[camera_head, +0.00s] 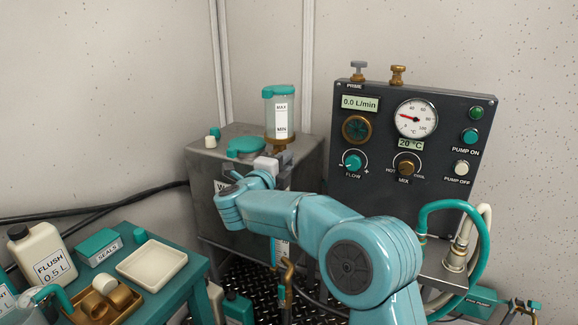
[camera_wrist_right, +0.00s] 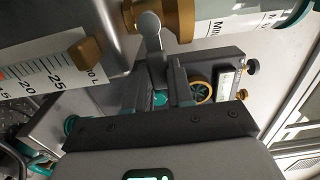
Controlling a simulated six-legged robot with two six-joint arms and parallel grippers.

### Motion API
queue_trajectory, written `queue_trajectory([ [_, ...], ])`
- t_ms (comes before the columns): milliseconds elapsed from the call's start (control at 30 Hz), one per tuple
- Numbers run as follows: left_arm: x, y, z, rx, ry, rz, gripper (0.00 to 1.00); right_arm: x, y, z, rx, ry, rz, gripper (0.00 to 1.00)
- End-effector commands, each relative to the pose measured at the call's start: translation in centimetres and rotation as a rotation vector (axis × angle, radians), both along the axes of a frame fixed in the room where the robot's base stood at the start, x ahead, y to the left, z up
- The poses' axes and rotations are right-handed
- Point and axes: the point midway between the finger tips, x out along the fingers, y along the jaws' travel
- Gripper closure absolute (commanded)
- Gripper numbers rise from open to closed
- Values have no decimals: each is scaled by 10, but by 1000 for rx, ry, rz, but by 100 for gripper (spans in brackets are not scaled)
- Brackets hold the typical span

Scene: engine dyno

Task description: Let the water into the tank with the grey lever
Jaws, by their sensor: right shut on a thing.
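The grey metal tank (camera_head: 305,150) stands behind my right arm, with a teal cap (camera_head: 246,147) on top. A clear bottle (camera_head: 281,112) marked MAX and MIN stands above it on a brass fitting (camera_wrist_right: 178,18). The grey lever (camera_wrist_right: 149,28) shows by that fitting in the right wrist view, its lower end between my jaws. My right gripper (camera_wrist_right: 166,78) is shut on the lever; in the head view it (camera_head: 272,164) is small and partly hidden by my wrist. My left gripper is not in view.
The black panel (camera_head: 365,205) at right reads 0.0 L/min and 20 °C. Hoses (camera_head: 484,235) hang at its right side. A teal table (camera_head: 190,270) at front left holds a flush bottle (camera_head: 42,253), a seals box and trays. The wall behind is bare.

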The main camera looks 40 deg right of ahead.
Motion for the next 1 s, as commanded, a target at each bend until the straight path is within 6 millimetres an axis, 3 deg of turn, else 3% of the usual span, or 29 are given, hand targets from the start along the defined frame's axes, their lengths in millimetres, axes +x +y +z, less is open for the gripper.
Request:
queue_trajectory([
  [567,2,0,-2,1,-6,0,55,8,0,-5,17,-22,-5,100],
  [600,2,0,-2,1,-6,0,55,7,0,-5,16,-21,-5,68],
  [667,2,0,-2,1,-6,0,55,7,0,-4,16,-22,-5,52],
  [1000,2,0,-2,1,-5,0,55,5,-1,-4,14,-21,-4,52],
])
